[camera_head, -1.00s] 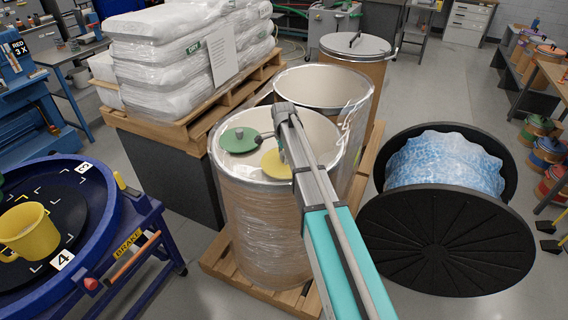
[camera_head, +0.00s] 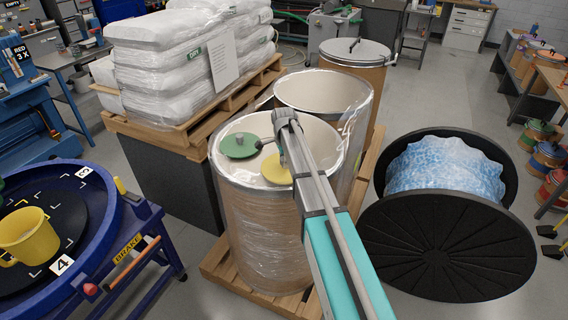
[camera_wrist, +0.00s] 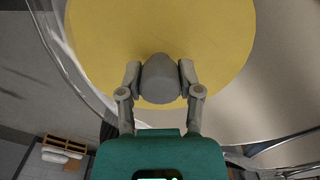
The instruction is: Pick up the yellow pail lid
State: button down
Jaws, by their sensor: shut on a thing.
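The yellow pail lid (camera_head: 275,170) is a flat round disc inside the mouth of the front drum (camera_head: 262,225), partly hidden by my arm in the head view. In the wrist view the yellow lid (camera_wrist: 160,25) fills the upper middle, with a grey rounded knob at its lower part. My gripper (camera_wrist: 160,78) is shut on this knob, one finger on each side. In the head view my gripper (camera_head: 284,150) is over the drum, its fingertips hard to make out. I cannot tell whether the lid touches anything beneath it.
A green lid (camera_head: 239,146) is left of the yellow one at the same drum mouth. An open drum (camera_head: 325,88) stands close behind.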

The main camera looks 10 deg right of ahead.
jog(key=shift+r, duration=0.15)
notch_tip(320, 180, up, 2)
jog(key=shift+r+p, duration=0.1)
jog(key=shift+p, duration=1.1)
jog(key=s+a+r+p, duration=0.1)
jog(key=s+r+p, duration=0.9)
jog(key=s, duration=0.4)
jog(key=shift+a+r, duration=0.15)
jog(key=shift+r, duration=0.05)
